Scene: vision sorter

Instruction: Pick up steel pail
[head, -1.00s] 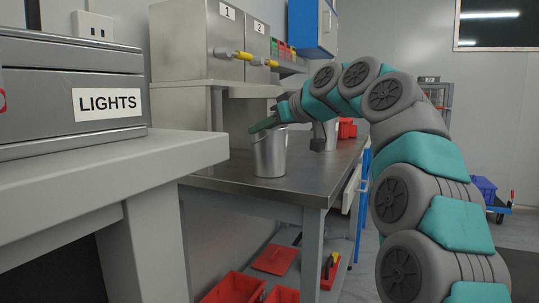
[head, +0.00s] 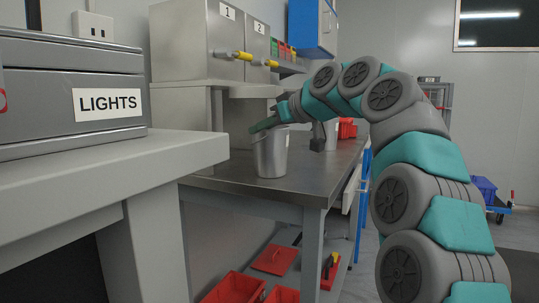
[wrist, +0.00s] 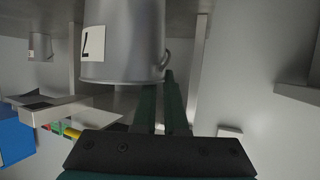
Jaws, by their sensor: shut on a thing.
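The steel pail (head: 270,156) is a grey metal bucket near the front of the steel-topped bench (head: 308,178). My gripper (head: 262,124) reaches in from the right, with its green fingers at the top of the pail. In the wrist view, the pail (wrist: 120,42) fills the upper left and shows part of a white label with a black letter. There my gripper (wrist: 159,92) has its two fingers close together beside the pail's edge, by a small handle lug. It is shut on the pail, though the exact contact is hard to see.
A pale counter (head: 170,152) with a grey box labelled LIGHTS (head: 70,92) stands at the near left. Grey dispensers with yellow-handled taps (head: 232,54) stand behind the pail. Another metal pail (head: 330,134) and red bins (head: 347,129) are farther along the bench.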

